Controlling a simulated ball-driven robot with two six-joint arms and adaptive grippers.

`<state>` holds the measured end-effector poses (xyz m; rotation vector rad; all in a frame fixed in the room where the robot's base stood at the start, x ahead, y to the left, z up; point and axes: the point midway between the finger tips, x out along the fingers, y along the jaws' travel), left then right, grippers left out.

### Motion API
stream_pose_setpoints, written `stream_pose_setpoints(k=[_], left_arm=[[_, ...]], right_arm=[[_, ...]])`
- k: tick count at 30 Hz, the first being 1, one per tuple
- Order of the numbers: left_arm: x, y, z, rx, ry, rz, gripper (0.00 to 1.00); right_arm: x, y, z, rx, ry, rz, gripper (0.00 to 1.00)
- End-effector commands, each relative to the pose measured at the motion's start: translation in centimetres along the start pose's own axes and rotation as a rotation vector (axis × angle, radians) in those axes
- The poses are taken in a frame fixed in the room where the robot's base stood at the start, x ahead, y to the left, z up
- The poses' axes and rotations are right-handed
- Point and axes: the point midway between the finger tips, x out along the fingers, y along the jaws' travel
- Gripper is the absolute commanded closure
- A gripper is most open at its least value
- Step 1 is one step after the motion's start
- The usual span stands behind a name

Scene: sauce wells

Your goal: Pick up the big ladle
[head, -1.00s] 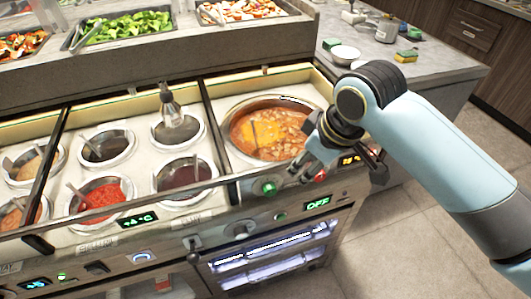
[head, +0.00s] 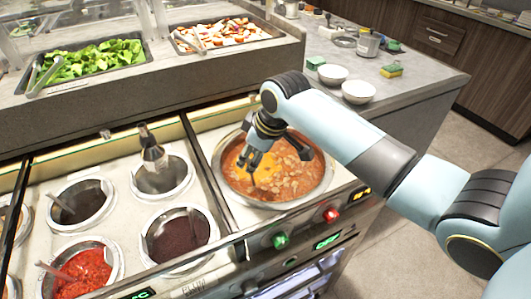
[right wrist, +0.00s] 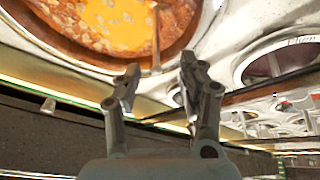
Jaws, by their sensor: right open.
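My right gripper (head: 250,164) is over the big round pot (head: 326,172) of orange-red soup in the head view. Its two fingers are apart and empty, as the right wrist view (right wrist: 155,85) also shows. In the right wrist view, a thin upright handle (right wrist: 156,40), which looks like the big ladle's, stands at the pot's rim, ahead of and between the fingertips, apart from them. In the head view the gripper and arm cover part of the pot, and the ladle is hard to make out. Its bowl is hidden in the soup. My left gripper is not in view.
Left of the pot are several sauce wells, one with dark sauce (head: 178,235), one with red sauce (head: 82,272). A raised counter with a lettuce tray (head: 92,65) runs behind. White bowls (head: 358,91) stand on the right counter.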

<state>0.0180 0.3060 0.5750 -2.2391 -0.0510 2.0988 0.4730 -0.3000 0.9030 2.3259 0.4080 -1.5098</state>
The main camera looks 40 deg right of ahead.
Motion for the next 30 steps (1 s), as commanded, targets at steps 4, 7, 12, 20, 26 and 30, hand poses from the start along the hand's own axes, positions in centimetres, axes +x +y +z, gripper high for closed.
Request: stream_pose_setpoints(k=[4,7,12,20,26,30], left_arm=[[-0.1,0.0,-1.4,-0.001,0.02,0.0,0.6],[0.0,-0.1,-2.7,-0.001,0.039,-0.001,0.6],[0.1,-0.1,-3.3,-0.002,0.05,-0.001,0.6],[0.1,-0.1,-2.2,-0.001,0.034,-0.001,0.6],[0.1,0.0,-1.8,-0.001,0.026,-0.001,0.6],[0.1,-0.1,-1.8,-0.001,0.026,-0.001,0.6]], right_arm=[[2.0,0.3,0.3,0.002,-0.003,-0.001,0.59],[3.6,0.5,0.3,0.002,-0.001,-0.001,0.59],[4.9,0.4,0.4,0.001,0.0,-0.001,0.59],[4.9,0.4,0.4,0.001,0.0,0.0,0.67],[4.9,0.4,0.4,0.001,-0.001,0.0,0.93],[4.9,0.4,0.4,0.001,-0.001,0.0,1.0]])
